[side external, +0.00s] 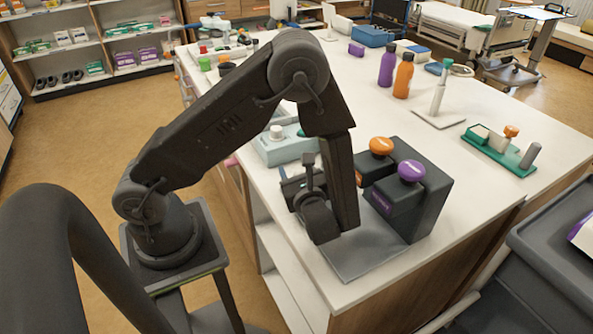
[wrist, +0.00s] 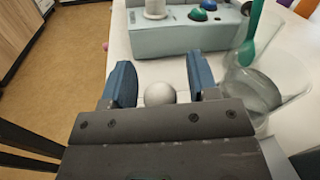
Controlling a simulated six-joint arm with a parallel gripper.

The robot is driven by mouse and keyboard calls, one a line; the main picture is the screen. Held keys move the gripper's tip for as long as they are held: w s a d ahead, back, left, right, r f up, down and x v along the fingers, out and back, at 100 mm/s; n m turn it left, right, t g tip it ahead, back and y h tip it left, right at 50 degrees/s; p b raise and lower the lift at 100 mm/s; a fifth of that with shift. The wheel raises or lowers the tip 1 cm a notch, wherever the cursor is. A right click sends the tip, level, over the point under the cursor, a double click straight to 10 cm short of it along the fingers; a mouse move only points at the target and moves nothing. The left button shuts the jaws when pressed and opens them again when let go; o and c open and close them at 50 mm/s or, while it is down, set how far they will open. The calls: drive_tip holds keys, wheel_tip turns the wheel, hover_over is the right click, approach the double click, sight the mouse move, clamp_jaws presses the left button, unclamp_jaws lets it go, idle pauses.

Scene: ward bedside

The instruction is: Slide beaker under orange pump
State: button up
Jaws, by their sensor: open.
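The orange pump (side external: 381,146) tops the smaller dark block, beside a purple pump (side external: 411,171) on a larger dark block. My gripper (side external: 300,188) is low over the counter, left of these blocks. In the wrist view my gripper (wrist: 160,76) has its two blue fingers apart. A pale round ball (wrist: 160,93) shows between them; I cannot tell whether it touches either finger. A clear beaker-like vessel (wrist: 252,92) stands right of the fingers, near a green spoon (wrist: 252,35). I cannot make out a beaker in the side view, where my arm hides part of the counter.
A pale teal box (side external: 283,150) with a white knob stands behind my gripper. A grey mat (side external: 365,255) lies in front of the pump blocks. Purple (side external: 387,65) and orange (side external: 403,76) bottles stand farther back. A green tray (side external: 500,150) is at right.

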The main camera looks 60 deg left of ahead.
drive_tip(key=shift+c, duration=0.2)
clamp_jaws()
idle(0.3)
drive_tip(key=d, duration=1.1)
drive_tip(key=shift+o, duration=0.2)
unclamp_jaws()
